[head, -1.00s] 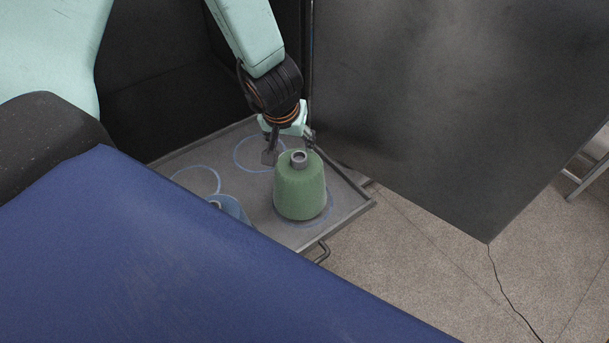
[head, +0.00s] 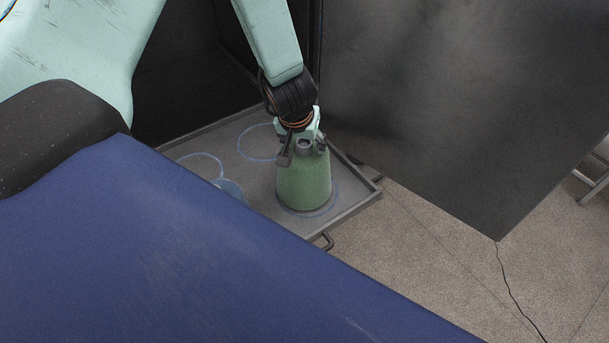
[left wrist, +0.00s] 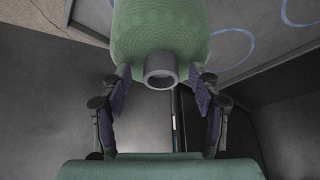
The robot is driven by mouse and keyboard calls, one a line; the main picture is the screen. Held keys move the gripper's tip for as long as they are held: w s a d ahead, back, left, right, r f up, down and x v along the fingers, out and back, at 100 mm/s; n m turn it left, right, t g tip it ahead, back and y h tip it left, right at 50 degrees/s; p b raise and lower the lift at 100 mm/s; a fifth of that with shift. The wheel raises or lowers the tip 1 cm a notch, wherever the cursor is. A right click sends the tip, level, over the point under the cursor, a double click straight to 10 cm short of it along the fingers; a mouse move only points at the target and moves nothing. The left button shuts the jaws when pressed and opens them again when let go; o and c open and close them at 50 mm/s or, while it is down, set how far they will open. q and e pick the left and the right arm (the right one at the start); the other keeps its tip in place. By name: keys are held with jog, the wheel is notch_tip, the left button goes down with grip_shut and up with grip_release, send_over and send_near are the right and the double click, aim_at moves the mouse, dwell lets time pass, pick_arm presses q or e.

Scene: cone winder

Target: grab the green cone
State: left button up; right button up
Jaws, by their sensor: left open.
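The green cone (head: 304,183) stands upright on a grey tray inside a drawn blue ring. Its grey tube end (head: 304,145) points up. My left gripper (head: 303,156) is at the top of the cone, with its fingers on either side of the tube end. In the left wrist view the green cone (left wrist: 160,30) is at the top, and its grey tube end (left wrist: 160,70) lies between the two open fingers of my left gripper (left wrist: 161,92). Whether a finger touches the cone cannot be told. My right gripper is not in view.
The grey tray (head: 345,212) has a raised rim and other blue rings. A blue cone (head: 229,188) stands on it, mostly hidden by a large blue surface (head: 200,265) in front. A dark panel (head: 460,110) stands to the right. A cable (head: 512,290) lies on the floor.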

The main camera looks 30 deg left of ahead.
pick_arm(q)
jog(key=shift+w+a+f, duration=0.1)
jog(key=shift+w+a, duration=0.15)
jog(key=shift+c, duration=0.8)
jog(key=shift+s+d, duration=0.2)
jog(key=c, duration=0.5)
grip_shut()
